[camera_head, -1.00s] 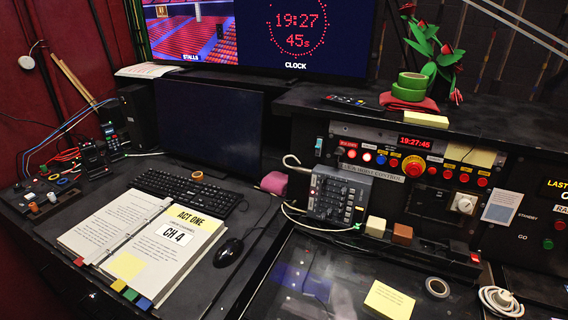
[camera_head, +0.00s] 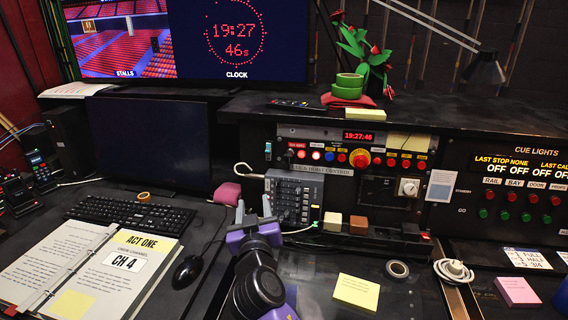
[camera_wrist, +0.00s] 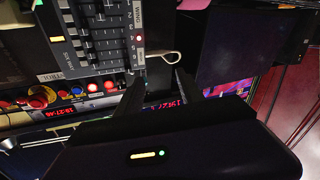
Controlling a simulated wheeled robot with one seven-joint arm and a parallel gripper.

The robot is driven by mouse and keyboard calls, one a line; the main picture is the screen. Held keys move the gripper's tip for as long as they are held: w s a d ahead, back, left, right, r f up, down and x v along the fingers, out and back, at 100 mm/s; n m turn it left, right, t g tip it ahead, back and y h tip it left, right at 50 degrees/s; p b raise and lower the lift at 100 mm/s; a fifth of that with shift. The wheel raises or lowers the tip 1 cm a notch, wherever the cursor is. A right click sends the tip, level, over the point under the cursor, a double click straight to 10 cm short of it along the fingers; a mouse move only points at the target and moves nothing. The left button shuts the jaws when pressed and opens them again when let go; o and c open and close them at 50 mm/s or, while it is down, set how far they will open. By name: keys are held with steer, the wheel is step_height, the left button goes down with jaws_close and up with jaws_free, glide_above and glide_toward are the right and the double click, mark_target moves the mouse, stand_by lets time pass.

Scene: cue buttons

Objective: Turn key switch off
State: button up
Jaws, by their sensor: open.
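The control panel (camera_head: 330,140) stands upright at the back, with a row of coloured buttons. A small dark knob (camera_head: 289,153) sits at the left end of that row. It may be the key switch, but it is too small to tell, and its turn position does not show. My gripper (camera_head: 254,210) is open and empty, pointing up in front of the grey fader box (camera_head: 293,198). In the wrist view, its two dark fingers (camera_wrist: 160,76) are apart, with the fader box (camera_wrist: 100,38) beyond them at upper left and the button row (camera_wrist: 70,92) at left.
A pink roll (camera_head: 227,192) and a white cable lie left of the fader box. Small cream (camera_head: 332,222) and brown (camera_head: 358,225) blocks stand to its right. The dark monitor (camera_head: 150,140), keyboard (camera_head: 130,213) and mouse (camera_head: 187,271) are at left. The cue lights panel (camera_head: 515,190) is at right.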

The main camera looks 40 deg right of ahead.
mark_target(287, 156)
steer(key=shift+w+d+r+m+g+h+p, duration=0.25)
steer(key=shift+w+d+r+m+g+h, duration=0.65)
steer(key=shift+d, duration=1.4)
steer(key=shift+w+d+r+m+g+h+p, duration=0.3)
steer(key=shift+w+d+r+m+g+h, duration=0.25)
steer(key=shift+d+r+m+g+h, duration=1.3)
steer(key=shift+w+d+r+m+g+h+p, duration=0.25)
steer(key=shift+w+d+r+m, duration=0.65)
steer(key=shift+d, duration=1.9)
steer(key=shift+s+f, duration=0.2)
steer(key=shift+f, duration=0.05)
jaws_close()
